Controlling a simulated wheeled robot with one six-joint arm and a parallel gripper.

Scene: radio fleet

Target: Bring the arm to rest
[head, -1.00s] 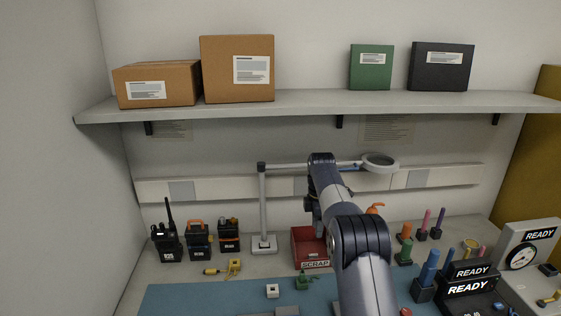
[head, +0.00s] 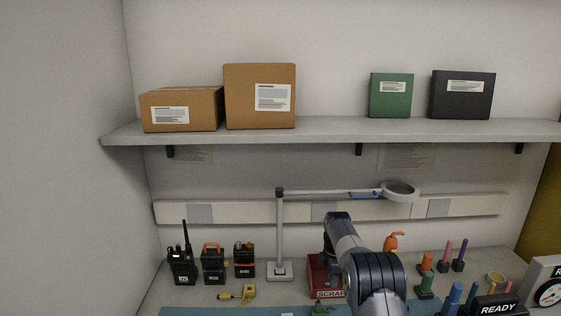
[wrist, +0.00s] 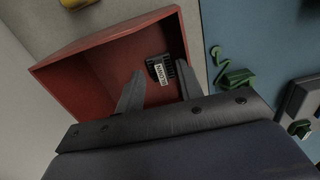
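My arm (head: 371,275) reaches up from the bottom edge of the head view and bends down over the red scrap bin (head: 316,272). My gripper is hidden behind the arm there. In the wrist view my gripper (wrist: 158,88) is open, its two grey fingers apart over the red bin (wrist: 95,80). A small dark module (wrist: 157,66) with a white label lies in the bin, seen between the fingertips. It looks apart from the fingers.
A lamp stand (head: 279,240) with a ring magnifier (head: 400,191) rises beside and behind the arm. A shelf (head: 330,130) with boxes runs above. Radios (head: 183,266) stand at left, coloured pegs (head: 459,255) at right. A green part (wrist: 237,78) lies on the blue mat.

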